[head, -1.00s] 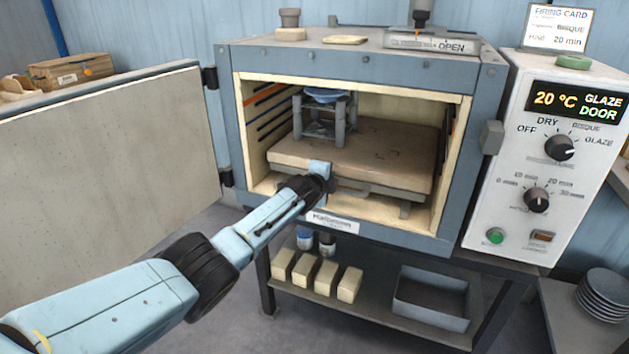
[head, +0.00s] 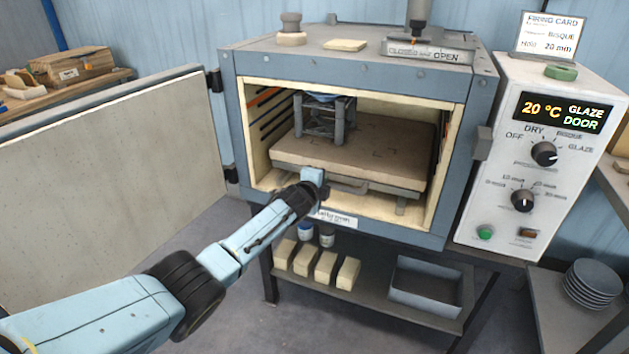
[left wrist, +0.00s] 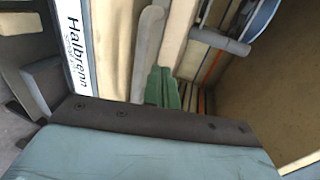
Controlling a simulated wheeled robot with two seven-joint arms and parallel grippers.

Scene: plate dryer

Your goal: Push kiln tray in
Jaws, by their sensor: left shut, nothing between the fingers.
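The kiln tray (head: 390,150), a tan slab on a grey frame with a front handle (head: 342,185), sits inside the open kiln (head: 228,120). A small grey stand (head: 338,128) holding a blue dish (head: 320,98) is on its left part. My left gripper (head: 312,177) is shut and empty in front of the tray's front edge, left of the handle. I cannot tell whether it touches. In the left wrist view, green fingertips (left wrist: 162,88) show beside pale and grey kiln parts. My right gripper is not in view.
The kiln door (head: 110,180) stands wide open to the left. The control box (head: 540,160) is on the right, reading 20 °C, GLAZE, DOOR. A lower shelf (head: 372,290) holds several pale blocks and a grey bin (head: 430,285). Plates (head: 592,285) are stacked at far right.

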